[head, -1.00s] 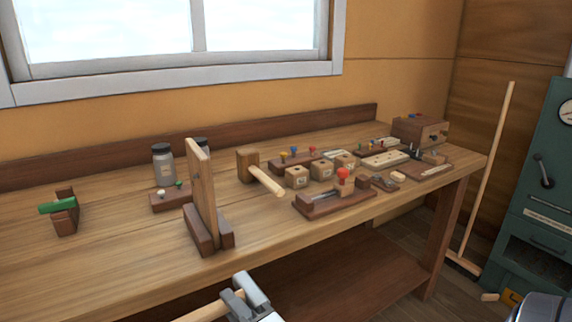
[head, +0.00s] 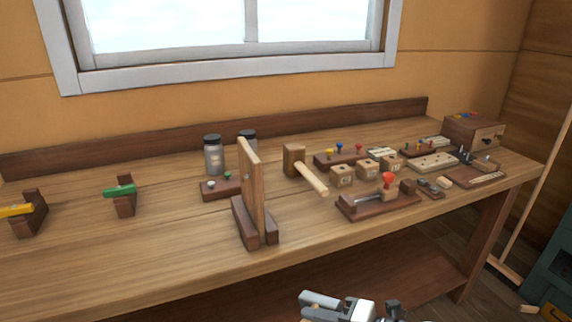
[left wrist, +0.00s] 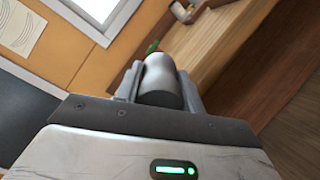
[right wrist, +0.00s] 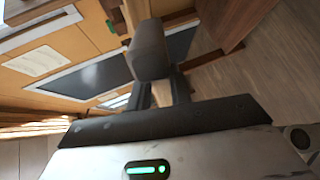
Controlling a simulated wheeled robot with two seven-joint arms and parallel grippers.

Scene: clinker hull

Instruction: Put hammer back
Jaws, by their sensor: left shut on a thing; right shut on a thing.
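In the right wrist view my right gripper (right wrist: 162,94) is shut on the hammer, by its pale wooden handle. The dark grey block of the hammer's head (right wrist: 148,50) is just beyond the fingers. In the head view this gripper (head: 335,300) is at the bottom edge, in front of the bench, with most of the hammer cut off. In the left wrist view my left gripper (left wrist: 158,92) is shut on a smooth grey metal cylinder (left wrist: 162,75). My left gripper is outside the head view. A wooden mallet (head: 294,161) lies on the bench, its handle pointing toward the front right.
The bench (head: 150,250) carries an upright board in a stand (head: 250,185), a red-knobbed fixture (head: 380,203), several small wooden blocks, jars (head: 213,155), and green (head: 121,192) and yellow (head: 20,211) pieces on holders. The bench's left front is clear.

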